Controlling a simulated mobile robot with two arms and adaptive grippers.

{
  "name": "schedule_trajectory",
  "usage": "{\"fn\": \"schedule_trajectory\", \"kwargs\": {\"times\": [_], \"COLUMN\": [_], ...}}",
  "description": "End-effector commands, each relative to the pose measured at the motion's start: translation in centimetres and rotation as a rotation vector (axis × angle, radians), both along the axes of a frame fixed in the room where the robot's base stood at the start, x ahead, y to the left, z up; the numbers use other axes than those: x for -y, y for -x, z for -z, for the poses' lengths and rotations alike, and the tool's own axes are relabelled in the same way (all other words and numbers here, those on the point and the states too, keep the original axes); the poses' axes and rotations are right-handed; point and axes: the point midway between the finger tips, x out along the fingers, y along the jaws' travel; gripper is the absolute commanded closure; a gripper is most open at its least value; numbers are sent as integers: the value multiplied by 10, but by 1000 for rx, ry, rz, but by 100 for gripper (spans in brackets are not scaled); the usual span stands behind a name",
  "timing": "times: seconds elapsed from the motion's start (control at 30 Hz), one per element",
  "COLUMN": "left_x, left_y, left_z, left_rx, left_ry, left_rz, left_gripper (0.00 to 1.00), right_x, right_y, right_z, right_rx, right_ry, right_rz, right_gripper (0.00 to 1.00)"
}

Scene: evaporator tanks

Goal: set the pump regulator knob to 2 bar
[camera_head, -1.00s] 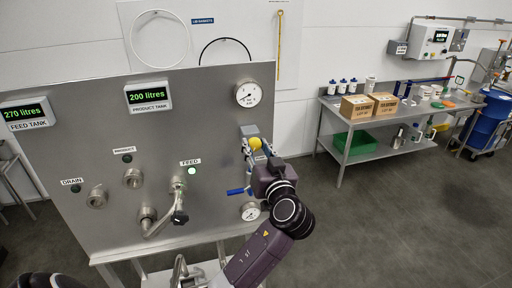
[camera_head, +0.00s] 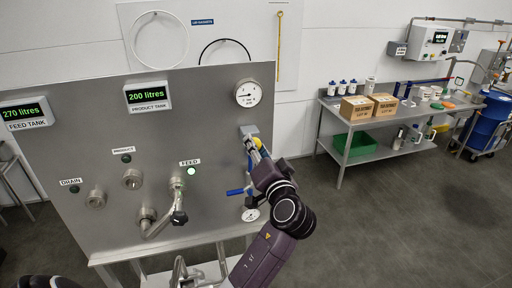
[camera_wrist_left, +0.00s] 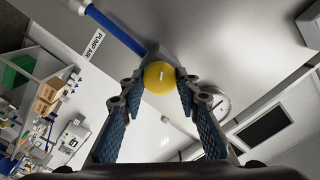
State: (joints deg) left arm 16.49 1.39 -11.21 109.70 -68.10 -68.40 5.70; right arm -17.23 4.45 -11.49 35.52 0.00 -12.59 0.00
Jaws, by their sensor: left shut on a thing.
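The yellow pump regulator knob (camera_head: 258,142) sits on the right side of the steel panel (camera_head: 90,130), partly hidden by my left gripper (camera_head: 254,146). In the left wrist view, the round yellow knob (camera_wrist_left: 159,77) lies between both fingertips of my left gripper (camera_wrist_left: 160,86), with a finger against each side. A small dark mark shows on its face. The gripper is shut on the knob. A round gauge (camera_head: 250,214) is below on the panel; its reading is too small to tell. My right gripper is not in view.
Another gauge (camera_head: 247,93) is above. A steel bench (camera_head: 345,160) stands well right.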

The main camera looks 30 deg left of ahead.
Motion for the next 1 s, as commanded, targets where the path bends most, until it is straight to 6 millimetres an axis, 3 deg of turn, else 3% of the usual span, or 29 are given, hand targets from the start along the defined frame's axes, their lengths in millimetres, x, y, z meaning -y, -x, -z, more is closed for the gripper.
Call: {"fn": "schedule_trajectory", "kwargs": {"times": [0.5,1.0], "left_x": [1,1], "left_y": [-1,-1], "left_z": [2,3], "left_rx": [-327,-440], "left_ry": [-276,-373], "left_rz": [1,1], "left_gripper": [94,94], "right_x": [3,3], "right_y": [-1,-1], "right_z": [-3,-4], "right_rx": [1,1], "right_ry": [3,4], "right_rz": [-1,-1], "right_gripper": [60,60]}}
